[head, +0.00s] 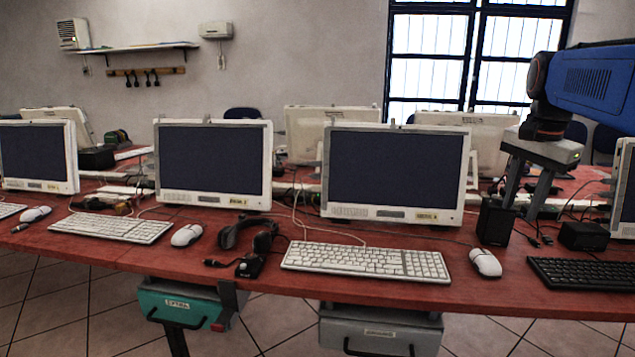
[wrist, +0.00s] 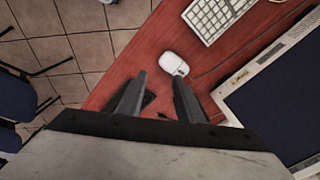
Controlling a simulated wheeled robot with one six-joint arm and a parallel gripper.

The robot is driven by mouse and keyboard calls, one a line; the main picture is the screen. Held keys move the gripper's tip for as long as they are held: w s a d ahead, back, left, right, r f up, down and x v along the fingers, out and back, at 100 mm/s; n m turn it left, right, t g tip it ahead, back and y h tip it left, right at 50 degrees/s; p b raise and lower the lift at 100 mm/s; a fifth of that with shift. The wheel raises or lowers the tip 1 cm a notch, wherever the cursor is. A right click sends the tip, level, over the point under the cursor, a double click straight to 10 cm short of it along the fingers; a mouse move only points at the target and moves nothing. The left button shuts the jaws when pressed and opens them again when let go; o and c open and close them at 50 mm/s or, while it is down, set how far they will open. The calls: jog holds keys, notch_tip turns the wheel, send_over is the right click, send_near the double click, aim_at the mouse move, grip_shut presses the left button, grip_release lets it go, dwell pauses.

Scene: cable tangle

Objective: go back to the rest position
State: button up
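My gripper (head: 523,203) hangs from my blue arm at the right of the head view, pointing down over the red table (head: 250,230). Its two grey fingers are apart and nothing shows between them. A black upright box (head: 496,222) stands beside the fingers, left of them in the picture. In the wrist view the fingers (wrist: 160,80) are also spread and empty. There a white mouse (wrist: 173,63) lies on the table just past the fingertips. A dark object, partly hidden, shows behind the left finger.
White monitors (head: 395,175) and keyboards (head: 365,261) line the table, with loose cables among them. A black headset (head: 248,232) lies in front. A teal drawer (head: 185,303) and a grey drawer (head: 380,330) hang below the edge. The air above the monitors' left side is clear.

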jog(key=s+a+f+n+t, duration=0.1)
jog(key=s+a+f+n, duration=0.6)
jog(key=f, duration=0.4)
jog(key=s+a+f+n+t, duration=0.2)
jog(key=s+a+f+n, duration=0.4)
jog(key=s+a+f, duration=0.4)
jog(key=shift+s+a+f+n+y, duration=0.15)
jog(key=shift+a+f+n+y, duration=0.25)
jog(key=shift+a+f, duration=0.15)
